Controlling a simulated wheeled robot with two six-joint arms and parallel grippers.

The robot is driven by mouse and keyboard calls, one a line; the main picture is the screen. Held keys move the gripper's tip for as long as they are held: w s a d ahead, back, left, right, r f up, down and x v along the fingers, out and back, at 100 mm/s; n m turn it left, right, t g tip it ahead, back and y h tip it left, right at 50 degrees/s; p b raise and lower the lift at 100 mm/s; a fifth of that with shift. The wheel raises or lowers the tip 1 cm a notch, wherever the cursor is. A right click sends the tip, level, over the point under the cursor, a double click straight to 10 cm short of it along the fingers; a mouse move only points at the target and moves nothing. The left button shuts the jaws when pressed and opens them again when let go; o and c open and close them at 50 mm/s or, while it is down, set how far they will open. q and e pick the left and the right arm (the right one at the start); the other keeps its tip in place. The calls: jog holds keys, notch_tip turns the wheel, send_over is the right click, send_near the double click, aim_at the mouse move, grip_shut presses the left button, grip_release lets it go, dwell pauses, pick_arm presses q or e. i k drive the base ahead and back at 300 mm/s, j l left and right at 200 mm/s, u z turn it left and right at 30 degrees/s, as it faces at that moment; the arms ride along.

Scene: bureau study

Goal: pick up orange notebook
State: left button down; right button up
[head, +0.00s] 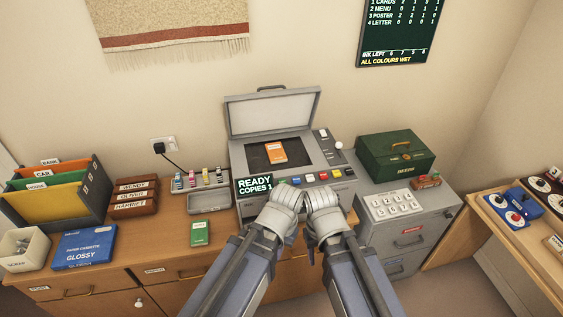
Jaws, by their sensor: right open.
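The orange notebook (275,151) lies flat on the dark glass of a grey copier (237,160), whose lid (272,111) stands raised behind it. My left gripper (287,197) and my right gripper (321,197) are side by side at the copier's front edge, below its row of coloured buttons. Both are short of the notebook and apart from it. The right gripper is open and holds nothing that I can see. The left gripper's fingers are seen from behind, so its opening is hidden.
A sign (255,187) reading READY COPIES 1 stands at the copier's front left. A green notebook (200,232) lies on the desk to the left, near a grey tray (208,203). A green cash box (394,155) and a keypad (396,204) sit on the right cabinet.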

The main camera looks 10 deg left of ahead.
aim_at(276, 152)
jog(key=k+j+z, duration=0.1)
jog(key=j, duration=0.25)
jog(key=k+j+z, duration=0.1)
jog(key=j, duration=0.25)
jog(key=k+j+z, duration=0.1)
jog(key=j, duration=0.25)
jog(key=k+j+z, duration=0.1)
jog(key=j, duration=0.25)
